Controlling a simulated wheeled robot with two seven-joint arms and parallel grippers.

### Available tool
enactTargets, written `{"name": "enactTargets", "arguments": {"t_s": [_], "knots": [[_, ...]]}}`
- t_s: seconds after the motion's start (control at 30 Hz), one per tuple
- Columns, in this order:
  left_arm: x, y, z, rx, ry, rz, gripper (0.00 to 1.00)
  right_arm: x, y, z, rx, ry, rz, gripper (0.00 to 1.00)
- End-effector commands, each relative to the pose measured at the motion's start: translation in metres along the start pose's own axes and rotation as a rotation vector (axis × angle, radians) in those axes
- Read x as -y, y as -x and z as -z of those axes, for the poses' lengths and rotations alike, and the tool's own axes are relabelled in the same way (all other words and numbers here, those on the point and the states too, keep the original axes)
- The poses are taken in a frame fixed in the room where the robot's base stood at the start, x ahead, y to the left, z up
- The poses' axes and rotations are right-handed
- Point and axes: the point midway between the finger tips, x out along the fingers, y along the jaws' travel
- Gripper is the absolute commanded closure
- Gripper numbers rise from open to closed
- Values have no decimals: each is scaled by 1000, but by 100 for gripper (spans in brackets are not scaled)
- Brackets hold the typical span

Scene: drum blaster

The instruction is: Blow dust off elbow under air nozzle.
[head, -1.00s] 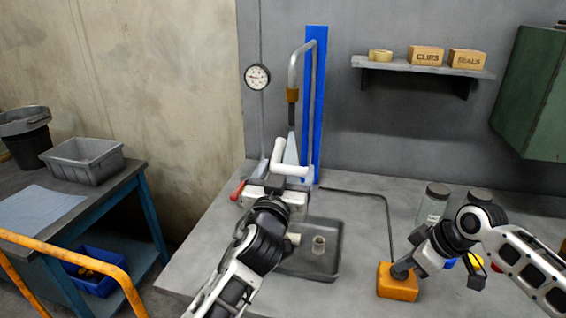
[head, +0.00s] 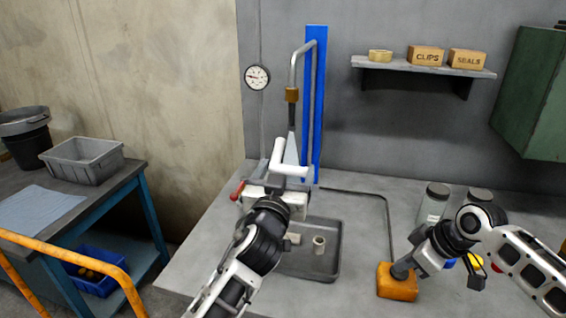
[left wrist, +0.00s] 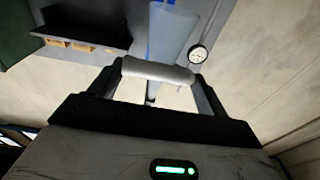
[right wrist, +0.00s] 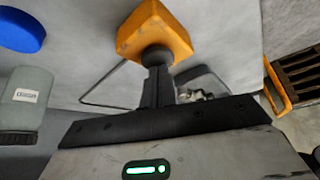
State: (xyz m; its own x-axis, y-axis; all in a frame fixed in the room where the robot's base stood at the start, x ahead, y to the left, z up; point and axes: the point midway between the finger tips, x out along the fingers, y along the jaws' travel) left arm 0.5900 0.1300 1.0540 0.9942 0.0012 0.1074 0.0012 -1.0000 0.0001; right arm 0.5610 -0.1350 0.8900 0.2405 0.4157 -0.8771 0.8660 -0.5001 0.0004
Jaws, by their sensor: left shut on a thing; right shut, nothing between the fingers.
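A pale cone (head: 292,148) spreads down from the nozzle behind the elbow. My left gripper (head: 283,187) is shut on the elbow, which also spans its fingers in the left wrist view (left wrist: 158,73). My right gripper (head: 403,270) is shut and empty, its tips down on a dark round piece on top of the orange box (head: 397,285). In the right wrist view the tips (right wrist: 157,80) meet that piece (right wrist: 157,57). Dust on the elbow cannot be made out.
A grey tray (head: 334,262) with small pale fittings (head: 319,245) lies below my left gripper. A red handle (head: 237,190) is left of the gripper. Jars (head: 433,203) stand behind my right arm. The gauge (head: 257,77) is on the wall. Bench between tray and orange box is clear.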

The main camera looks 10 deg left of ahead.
Motion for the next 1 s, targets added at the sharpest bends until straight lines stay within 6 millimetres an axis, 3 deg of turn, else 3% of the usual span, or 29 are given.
{"name": "enactTargets", "arguments": {"t_s": [0.43, 1.0], "knots": [[0, 0, 0, -1, 0, 0, 47, 1, 0, -2, 7, -1, 4, 100], [0, 0, 0, -1, 0, 0, 47, 0, 41, 22, 1, 0, 0, 100]]}}
